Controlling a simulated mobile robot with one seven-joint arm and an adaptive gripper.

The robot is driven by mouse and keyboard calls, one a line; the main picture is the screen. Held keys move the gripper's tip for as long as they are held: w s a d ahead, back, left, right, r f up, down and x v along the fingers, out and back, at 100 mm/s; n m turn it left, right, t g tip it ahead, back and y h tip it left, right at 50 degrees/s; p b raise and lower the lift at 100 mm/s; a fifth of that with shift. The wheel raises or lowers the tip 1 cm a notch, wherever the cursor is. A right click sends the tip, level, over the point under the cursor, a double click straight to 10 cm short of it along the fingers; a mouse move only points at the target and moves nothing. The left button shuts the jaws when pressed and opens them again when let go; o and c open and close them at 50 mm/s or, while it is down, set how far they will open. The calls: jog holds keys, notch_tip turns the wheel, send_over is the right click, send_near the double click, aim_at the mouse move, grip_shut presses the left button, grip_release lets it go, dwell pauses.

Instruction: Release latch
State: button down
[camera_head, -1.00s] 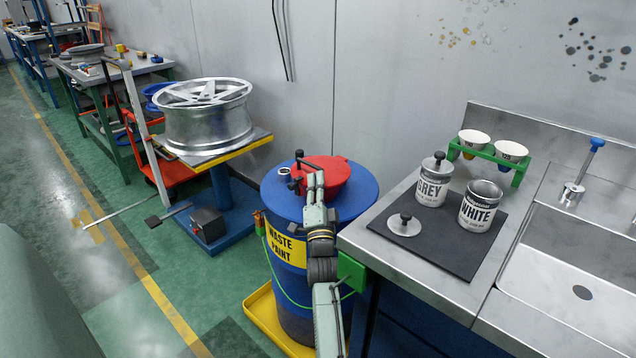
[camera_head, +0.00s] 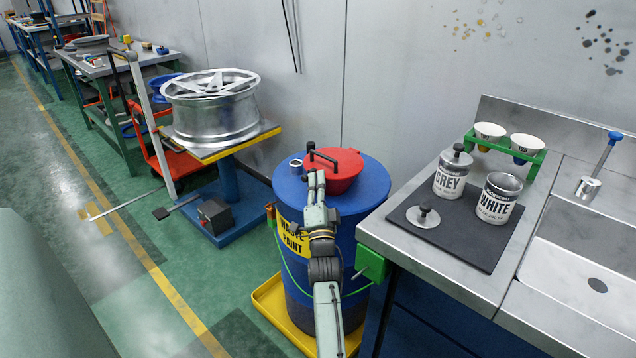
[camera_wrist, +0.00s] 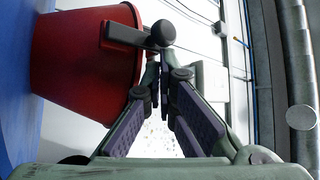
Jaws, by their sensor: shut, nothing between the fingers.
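A red funnel (camera_head: 346,178) sits on top of the blue drum (camera_head: 374,190), which has a yellow "WASTE PAINT" label. A black latch lever (camera_head: 322,157) with a round knob lies at the funnel's left rim. In the wrist view the red funnel (camera_wrist: 90,62) fills the upper left, and the black lever (camera_wrist: 125,36) reaches past its rim to a round knob (camera_wrist: 162,33). My gripper (camera_wrist: 160,78) is shut and empty, its fingertips close by the knob; I cannot tell if they touch.
The steel bench (camera_head: 440,255) at right holds a black mat with the GREY (camera_head: 450,182) and WHITE (camera_head: 494,207) cans. A wheel rim (camera_head: 212,120) stands on a lift table at left. A yellow tray (camera_head: 268,300) lies under the drum. Green floor is open at left.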

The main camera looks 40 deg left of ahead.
jog(key=shift+s+f+n+g+y+b, duration=0.2)
jog(key=shift+n+y+b, duration=0.6)
jog(key=shift+b, duration=0.95)
jog(key=shift+s+f+n+g+y+b, duration=0.15)
jog(key=shift+n+y+b, duration=0.6)
jog(key=shift+b, duration=0.95)
jog(key=shift+f+n+b, duration=0.1)
jog(key=shift+n+b, duration=0.15)
jog(key=shift+b, duration=0.2)
jog(key=shift+f+n+g+y+b, duration=0.2)
jog(key=shift+n+g+y+b, duration=0.3)
jog(key=shift+b, duration=0.65)
jog(key=n+g+y+b, duration=0.1)
jog(key=n, duration=0.1)
jog(key=n+g+y+b, duration=0.1)
jog(key=b, duration=0.1)
jog(key=n+g+y+b, duration=0.1)
jog(key=n+y+b, duration=0.1)
jog(key=shift+s+f+n, duration=0.25)
jog(key=shift+s+n, duration=0.05)
jog(key=shift+s, duration=0.1)
jog(key=shift+s+a+f+b, duration=0.1)
jog(key=shift+s+b, duration=0.2)
jog(key=shift+b, duration=0.8)
jog(key=shift+s+f+b, duration=0.1)
jog(key=shift+f+b, duration=0.05)
jog(key=shift+b, duration=0.2)
jog(key=shift+s+f+b, duration=0.1)
jog(key=shift+f+b, duration=0.15)
jog(key=shift+b, duration=0.25)
